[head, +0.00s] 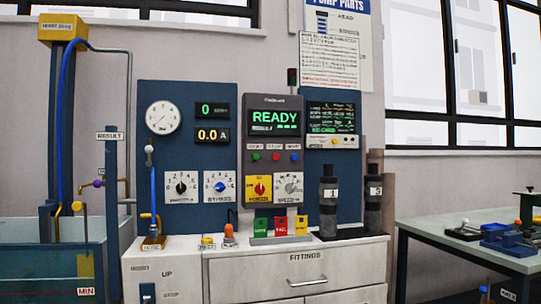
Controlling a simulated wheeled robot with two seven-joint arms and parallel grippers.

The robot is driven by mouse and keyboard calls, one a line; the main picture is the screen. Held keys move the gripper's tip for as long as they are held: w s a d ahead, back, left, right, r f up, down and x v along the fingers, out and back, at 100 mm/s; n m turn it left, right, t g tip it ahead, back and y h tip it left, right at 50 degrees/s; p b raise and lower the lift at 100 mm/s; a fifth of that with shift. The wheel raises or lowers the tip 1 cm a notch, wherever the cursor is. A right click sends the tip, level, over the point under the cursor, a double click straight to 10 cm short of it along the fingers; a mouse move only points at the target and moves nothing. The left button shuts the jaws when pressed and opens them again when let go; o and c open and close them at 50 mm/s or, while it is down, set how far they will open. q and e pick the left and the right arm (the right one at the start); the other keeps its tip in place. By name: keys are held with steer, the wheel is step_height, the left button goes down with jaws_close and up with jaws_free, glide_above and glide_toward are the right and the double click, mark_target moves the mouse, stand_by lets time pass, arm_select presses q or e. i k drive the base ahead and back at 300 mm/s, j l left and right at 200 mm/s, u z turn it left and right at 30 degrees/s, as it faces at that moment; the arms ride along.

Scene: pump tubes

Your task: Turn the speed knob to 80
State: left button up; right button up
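On the grey control panel (272,105), below the READY screen (274,122), a grey round knob (289,187) sits on a pale dial plate with marks around it. It looks like the speed knob, but its label is too small to read surely and its exact setting cannot be told. Left of it, a red knob (259,188) sits on a yellow plate. Neither of my grippers is in view, and nothing touches the knobs.
A black knob (181,188) and a blue bypass knob (219,187) sit on the blue board to the left. Red, green and yellow cards (281,226) stand below the panel. Dark cylinders (328,205) stand to the right on the white cabinet (225,272). Space before the panel looks clear.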

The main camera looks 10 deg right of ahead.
mark_target(290, 188)
steer(key=i+l, duration=0.1)
steer(key=l, duration=0.35)
steer(key=i+l, duration=0.15)
steer(key=l, duration=0.35)
steer(key=i+l, duration=0.1)
steer(key=l, duration=0.35)
steer(key=u, duration=0.05)
